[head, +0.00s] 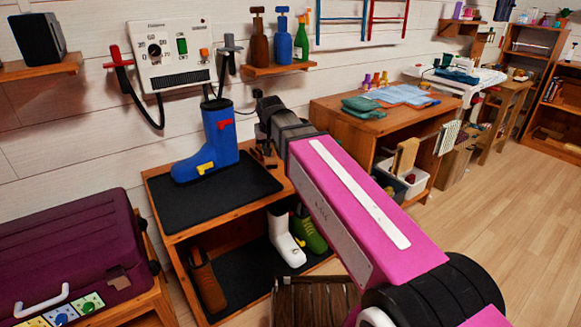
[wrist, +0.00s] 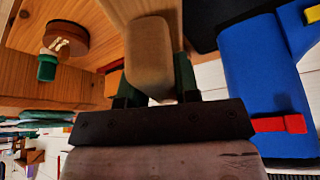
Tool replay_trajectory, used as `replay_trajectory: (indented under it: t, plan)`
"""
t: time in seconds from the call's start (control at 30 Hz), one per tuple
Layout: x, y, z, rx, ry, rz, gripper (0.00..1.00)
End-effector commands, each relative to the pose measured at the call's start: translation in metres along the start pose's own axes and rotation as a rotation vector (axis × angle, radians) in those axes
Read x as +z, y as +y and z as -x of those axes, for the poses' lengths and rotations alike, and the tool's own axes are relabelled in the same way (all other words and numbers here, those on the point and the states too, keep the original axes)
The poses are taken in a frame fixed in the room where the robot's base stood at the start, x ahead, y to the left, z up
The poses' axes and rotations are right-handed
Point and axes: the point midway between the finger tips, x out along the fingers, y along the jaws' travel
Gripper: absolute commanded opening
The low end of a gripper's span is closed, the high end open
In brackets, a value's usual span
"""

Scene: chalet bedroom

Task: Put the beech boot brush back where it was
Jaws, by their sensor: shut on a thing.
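The beech boot brush (wrist: 150,50) is a pale tan rounded wooden block, seen up close in the wrist view. My gripper (wrist: 155,82) is shut on it, one finger on each side. In the head view my pink arm link and dark wrist cover most of the gripper and the brush. The brush is over or against the bare wooden strip at the right end of the boot bench (head: 173,236); I cannot tell whether it touches.
A blue boot (head: 218,140) stands on the bench's black mat, close beside the brush in the wrist view (wrist: 262,80). A round brown object (wrist: 65,35) and a green-capped item (wrist: 47,66) are on the wood. White and green boots stand below. A wooden desk (head: 350,118) is right.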

Motion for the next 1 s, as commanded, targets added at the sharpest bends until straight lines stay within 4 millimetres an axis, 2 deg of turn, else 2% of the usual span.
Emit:
replay_trajectory:
  t: [0.3,0.5,0.77,1.0]
  plan:
    - [-0.015,0.057,-0.048,0.001,-0.002,-0.004,0.07]
    - [-0.021,0.082,-0.069,0.001,-0.001,-0.002,0.07]
    - [-0.019,0.088,-0.079,0.000,0.000,0.000,0.07]
    - [-0.008,0.088,-0.106,0.000,-0.002,0.000,0.07]
